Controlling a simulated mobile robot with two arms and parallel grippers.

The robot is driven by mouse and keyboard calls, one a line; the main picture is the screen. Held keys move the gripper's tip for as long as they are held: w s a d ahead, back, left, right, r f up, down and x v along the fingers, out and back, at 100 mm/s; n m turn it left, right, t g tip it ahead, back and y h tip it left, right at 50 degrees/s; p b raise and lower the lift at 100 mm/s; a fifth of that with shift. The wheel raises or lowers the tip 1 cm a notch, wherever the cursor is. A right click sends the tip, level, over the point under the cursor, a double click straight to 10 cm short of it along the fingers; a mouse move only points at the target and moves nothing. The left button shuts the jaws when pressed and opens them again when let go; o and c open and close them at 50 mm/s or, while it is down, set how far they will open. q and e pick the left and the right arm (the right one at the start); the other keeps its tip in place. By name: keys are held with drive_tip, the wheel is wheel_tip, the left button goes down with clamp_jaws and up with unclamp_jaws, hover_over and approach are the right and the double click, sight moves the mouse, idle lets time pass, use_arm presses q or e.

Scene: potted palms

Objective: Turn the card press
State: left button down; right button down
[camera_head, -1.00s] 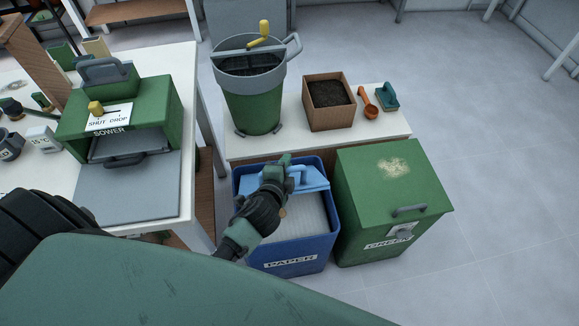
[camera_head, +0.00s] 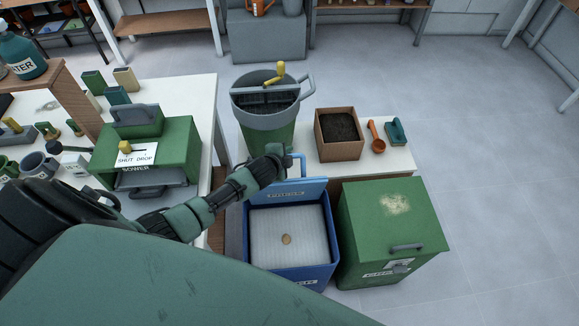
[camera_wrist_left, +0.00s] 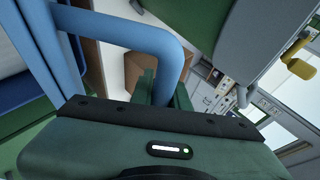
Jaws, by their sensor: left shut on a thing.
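My left gripper (camera_head: 285,158) is shut on the blue handle (camera_head: 303,167) of the paper bin's lid (camera_head: 288,190). The handle also shows large in the left wrist view (camera_wrist_left: 150,42). The lid stands raised at the back of the blue bin (camera_head: 335,262). No thing in view is marked as a card press. A grey and green tub (camera_head: 268,121) with a yellow-knobbed crank (camera_head: 280,70) stands behind the gripper. A green machine (camera_head: 178,140) marked "SOWER" stands on the left table. My right gripper is out of view.
A soil box (camera_head: 330,152), orange scoop (camera_head: 375,138) and teal tool (camera_head: 396,132) are on the white bench. Floor at right is clear.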

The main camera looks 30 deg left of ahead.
use_arm(q)
drive_tip(key=shift+w+a+f+b, duration=0.3)
drive_tip(key=shift+w+a+f, duration=0.3)
drive_tip(key=shift+a+f, duration=0.15)
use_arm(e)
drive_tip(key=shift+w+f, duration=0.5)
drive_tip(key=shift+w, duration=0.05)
use_arm(q)
drive_tip(key=c, duration=1.4)
unclamp_jaws()
drive_tip(key=shift+o, duration=0.2)
drive_tip(key=shift+w+a, duration=0.1)
drive_tip(key=shift+w, duration=0.1)
drive_tip(key=shift+r, duration=0.1)
drive_tip(key=shift+r, duration=0.1)
